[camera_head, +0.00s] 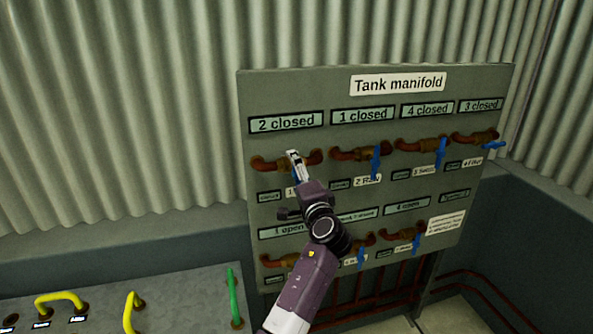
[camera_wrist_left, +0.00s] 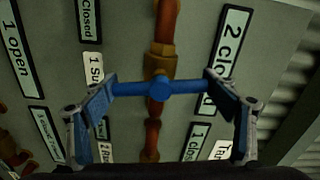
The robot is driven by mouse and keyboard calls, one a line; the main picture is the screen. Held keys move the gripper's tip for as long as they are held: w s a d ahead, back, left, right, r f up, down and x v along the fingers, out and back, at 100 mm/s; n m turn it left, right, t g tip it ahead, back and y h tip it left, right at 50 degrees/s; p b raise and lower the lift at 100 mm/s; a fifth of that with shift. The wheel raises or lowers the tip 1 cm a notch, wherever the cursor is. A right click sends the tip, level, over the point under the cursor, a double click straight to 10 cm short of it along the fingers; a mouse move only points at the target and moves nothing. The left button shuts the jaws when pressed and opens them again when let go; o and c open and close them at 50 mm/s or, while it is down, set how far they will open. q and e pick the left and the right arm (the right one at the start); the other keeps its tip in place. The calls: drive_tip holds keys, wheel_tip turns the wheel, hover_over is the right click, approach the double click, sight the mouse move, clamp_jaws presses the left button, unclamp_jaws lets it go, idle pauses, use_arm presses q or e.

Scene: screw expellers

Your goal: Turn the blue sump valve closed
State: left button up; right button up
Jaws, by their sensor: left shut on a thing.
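The blue sump valve handle (camera_wrist_left: 157,88) is a blue bar on a brass valve body (camera_wrist_left: 160,62) in a copper pipe. In the left wrist view it lies crosswise to the pipe. My left gripper (camera_wrist_left: 160,90) has one finger against each end of the bar and is shut on it. In the head view my left gripper (camera_head: 294,158) is at the top left valve of the Tank manifold board (camera_head: 385,182), under a "2 closed" sign (camera_head: 285,123), and hides the handle. A partly visible label (camera_wrist_left: 94,72) beside it starts "1 Su". My right gripper is in neither view.
Other blue handles (camera_head: 376,162) hang on valves to the right; the top right one (camera_head: 494,145) sticks out sideways. A lower valve row is partly behind my arm. A grey panel (camera_head: 185,300) with yellow and green handles (camera_head: 235,298) is at lower left.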

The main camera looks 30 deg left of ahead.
use_arm(q)
drive_tip(key=shift+a+r+m+p, duration=0.15)
drive_tip(key=shift+m+p, duration=0.25)
drive_tip(key=shift+m, duration=0.5)
drive_tip(key=o, duration=0.9)
drive_tip(key=shift+o, duration=1.3)
drive_tip(key=shift+a, duration=0.1)
drive_tip(key=v, duration=1.2)
drive_tip(key=shift+f, duration=0.25)
